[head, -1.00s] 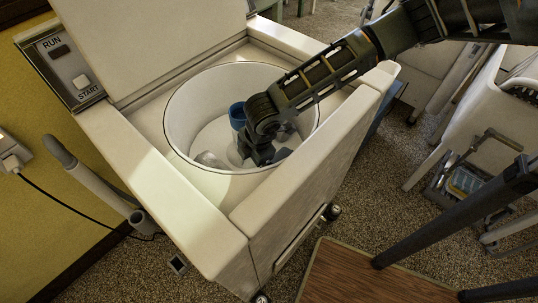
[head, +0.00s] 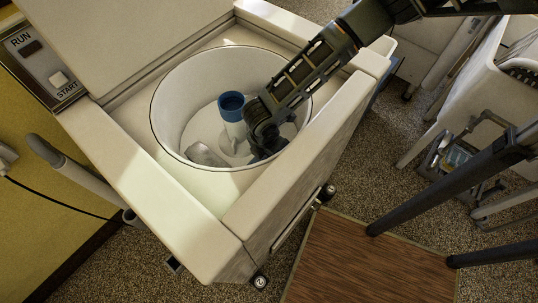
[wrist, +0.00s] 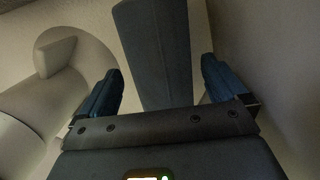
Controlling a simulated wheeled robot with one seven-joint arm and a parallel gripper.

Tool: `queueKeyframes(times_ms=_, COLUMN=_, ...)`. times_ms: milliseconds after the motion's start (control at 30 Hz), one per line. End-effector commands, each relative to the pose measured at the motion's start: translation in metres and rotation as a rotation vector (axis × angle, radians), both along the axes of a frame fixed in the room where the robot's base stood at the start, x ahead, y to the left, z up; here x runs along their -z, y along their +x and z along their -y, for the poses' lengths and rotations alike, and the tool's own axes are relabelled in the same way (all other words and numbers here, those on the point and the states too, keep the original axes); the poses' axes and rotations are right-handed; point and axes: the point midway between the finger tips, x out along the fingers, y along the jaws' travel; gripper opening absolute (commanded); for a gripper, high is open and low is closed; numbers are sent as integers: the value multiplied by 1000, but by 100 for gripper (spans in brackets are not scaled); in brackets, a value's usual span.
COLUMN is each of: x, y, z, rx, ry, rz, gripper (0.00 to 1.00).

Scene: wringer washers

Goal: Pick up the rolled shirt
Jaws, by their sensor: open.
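The rolled shirt (wrist: 155,50) shows in the wrist view as a long dark blue, flat-sided shape. It lies between the two blue fingers of my open gripper (wrist: 161,72), with a visible gap on each side. Its near end is hidden behind the gripper body. In the head view my gripper (head: 264,146) is down inside the white washer tub (head: 180,95), right of the agitator (head: 233,130) with its blue cap. The arm hides most of the shirt there, and I cannot pick it out clearly.
The tub rim and the washer's front edge (head: 290,165) stand close around my arm. The raised lid (head: 130,40) is behind the tub. In the wrist view an agitator fin (wrist: 56,57) is at left and the tub wall (wrist: 255,50) at right. A brown mat (head: 370,265) lies on the floor.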

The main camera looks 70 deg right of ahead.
Motion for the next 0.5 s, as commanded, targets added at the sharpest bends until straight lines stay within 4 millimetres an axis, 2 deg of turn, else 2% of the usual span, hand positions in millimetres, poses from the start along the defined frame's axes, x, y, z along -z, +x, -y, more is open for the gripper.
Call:
queueKeyframes(times_ms=200, x=22, y=-1, z=3, rx=0, ry=-1, rz=0, gripper=98)
queueKeyframes(times_ms=467, x=24, y=-1, z=4, rx=1, ry=-1, rz=1, gripper=98)
queueKeyframes(times_ms=500, x=24, y=-1, z=4, rx=1, ry=0, rz=1, gripper=95)
